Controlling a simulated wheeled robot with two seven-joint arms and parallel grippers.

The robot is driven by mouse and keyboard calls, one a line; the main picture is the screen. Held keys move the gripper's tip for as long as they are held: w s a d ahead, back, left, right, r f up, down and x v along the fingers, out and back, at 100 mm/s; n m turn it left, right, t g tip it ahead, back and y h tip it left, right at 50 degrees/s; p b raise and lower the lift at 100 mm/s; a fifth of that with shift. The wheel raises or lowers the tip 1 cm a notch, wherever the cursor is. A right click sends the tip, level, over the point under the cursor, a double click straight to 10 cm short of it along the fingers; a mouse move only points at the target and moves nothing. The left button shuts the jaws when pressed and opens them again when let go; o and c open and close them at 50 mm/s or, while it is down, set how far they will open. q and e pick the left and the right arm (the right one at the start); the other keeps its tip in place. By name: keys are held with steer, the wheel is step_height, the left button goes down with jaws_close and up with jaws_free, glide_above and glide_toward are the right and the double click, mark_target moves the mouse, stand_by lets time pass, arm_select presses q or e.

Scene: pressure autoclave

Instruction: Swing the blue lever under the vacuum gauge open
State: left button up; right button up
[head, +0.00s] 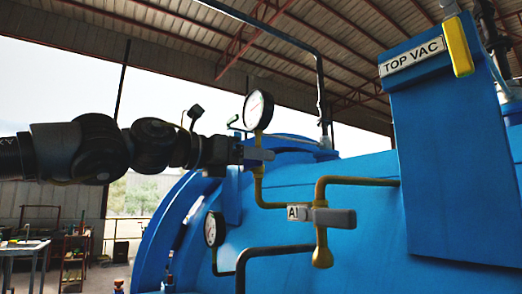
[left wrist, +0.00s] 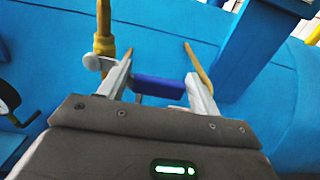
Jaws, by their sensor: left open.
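The vacuum gauge (head: 259,108) is a round white dial on a brass pipe, high on the blue vessel. My left gripper (head: 260,154) is at the brass pipe just under this gauge and covers part of it. In the left wrist view, the blue lever (left wrist: 158,88) is a short dark-blue bar lying crosswise between the two open fingers of my left gripper (left wrist: 160,65). I cannot tell whether a finger touches it. The brass pipe (left wrist: 104,40) stands beside the left finger there. In the head view the lever is not distinguishable behind the fingers. My right gripper is not in view.
A grey-handled valve (head: 335,218) with a partly hidden label sits below right of the gripper. A lower gauge (head: 214,229) is at its left. A blue box marked TOP VAC (head: 450,150) with a yellow handle (head: 458,46) rises at right. Open air lies left of the vessel.

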arm_select(q)
steer(key=shift+p+x, duration=0.35)
steer(key=shift+x, duration=0.85)
steer(key=shift+c, duration=0.4)
steer(key=c, duration=1)
steer(key=shift+r, duration=0.1)
steer(key=shift+c, duration=0.2)
